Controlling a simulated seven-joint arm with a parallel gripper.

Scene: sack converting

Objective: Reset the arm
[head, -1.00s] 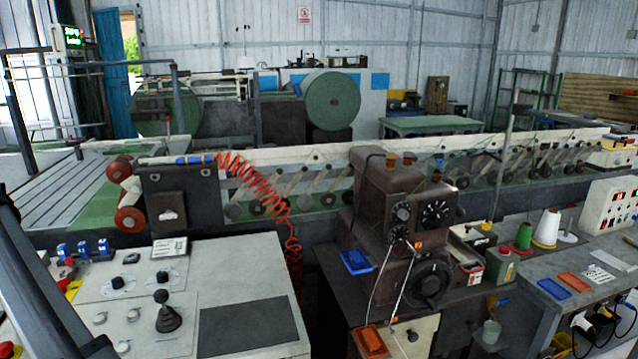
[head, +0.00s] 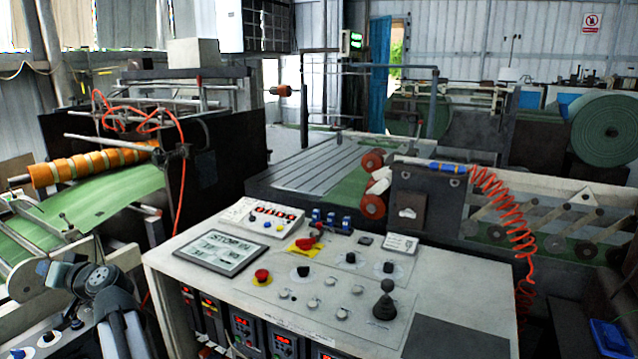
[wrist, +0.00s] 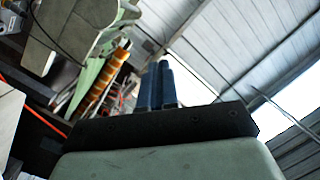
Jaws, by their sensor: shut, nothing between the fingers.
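My gripper (wrist: 161,82) shows in the wrist view. Its two dark blue fingers stand side by side, closed together, with nothing between them. They point up toward the ribbed roof and the wall panels. In the head view my arm is at the lower left, beside the control console (head: 440,338); the fingers cannot be made out there. Nothing is seen touching the fingers.
The console carries a black joystick (head: 384,302), a red emergency button (head: 262,275) and a display (head: 221,252). A machine with an orange-banded roller (head: 95,166) and green sheet (head: 95,210) stands at left. A red coiled hose (head: 500,205) hangs at right.

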